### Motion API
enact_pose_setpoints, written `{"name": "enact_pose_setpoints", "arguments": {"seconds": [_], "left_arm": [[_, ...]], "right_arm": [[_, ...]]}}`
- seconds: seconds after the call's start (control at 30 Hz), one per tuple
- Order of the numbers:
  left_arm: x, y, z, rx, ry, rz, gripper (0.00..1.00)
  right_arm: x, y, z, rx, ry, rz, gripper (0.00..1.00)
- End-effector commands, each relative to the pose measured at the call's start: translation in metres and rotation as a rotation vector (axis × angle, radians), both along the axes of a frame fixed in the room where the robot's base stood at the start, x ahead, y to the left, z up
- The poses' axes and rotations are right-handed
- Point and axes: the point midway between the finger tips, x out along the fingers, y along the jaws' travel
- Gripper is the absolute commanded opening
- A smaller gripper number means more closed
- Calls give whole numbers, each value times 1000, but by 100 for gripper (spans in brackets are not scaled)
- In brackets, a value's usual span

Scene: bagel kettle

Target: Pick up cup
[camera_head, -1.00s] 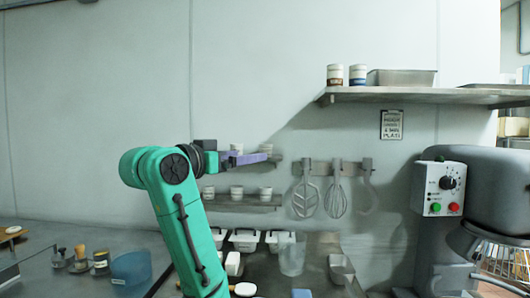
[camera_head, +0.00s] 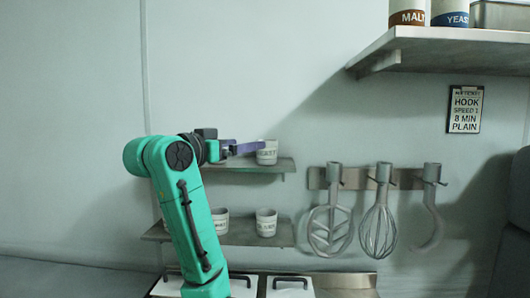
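A small white cup (camera_head: 267,155) with dark lettering stands upright on the upper small wall shelf (camera_head: 277,165). Another white cup (camera_head: 266,223) stands on the lower shelf (camera_head: 268,239), and one more white cup (camera_head: 221,220) is partly hidden behind my green arm. My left gripper (camera_head: 255,147), with purple fingers, is level with the upper shelf. Its fingertips overlap the upper cup's left side in the picture; whether they touch it or how wide they are is unclear. My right gripper is out of view.
Mixer tools hang on a wall rack right of the shelves: a flat beater (camera_head: 329,229), a whisk (camera_head: 378,228) and a hook (camera_head: 431,215). A high shelf (camera_head: 440,50) with labelled tins (camera_head: 408,12) is at upper right. White lidded bins (camera_head: 290,288) lie below.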

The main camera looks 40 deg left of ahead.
Motion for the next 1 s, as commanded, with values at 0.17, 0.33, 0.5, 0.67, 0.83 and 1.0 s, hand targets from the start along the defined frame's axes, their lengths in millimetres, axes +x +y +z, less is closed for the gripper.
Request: {"name": "enact_pose_setpoints", "arguments": {"seconds": [0.17, 0.33, 0.5, 0.67, 0.83, 1.0], "left_arm": [[49, 1, 6, -3, 7, -5, 100], [76, 4, 3, 0, 3, -2, 100], [105, 4, 3, -3, 6, -4, 100], [127, 6, -2, 0, 2, -2, 100], [129, 7, -5, 1, 1, -1, 100], [128, 7, -5, 1, 1, -1, 46]], "right_arm": [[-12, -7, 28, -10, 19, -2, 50], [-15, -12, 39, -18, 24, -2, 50], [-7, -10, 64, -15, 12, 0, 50], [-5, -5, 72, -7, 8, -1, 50], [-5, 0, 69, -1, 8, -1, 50], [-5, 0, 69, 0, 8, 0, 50]]}}
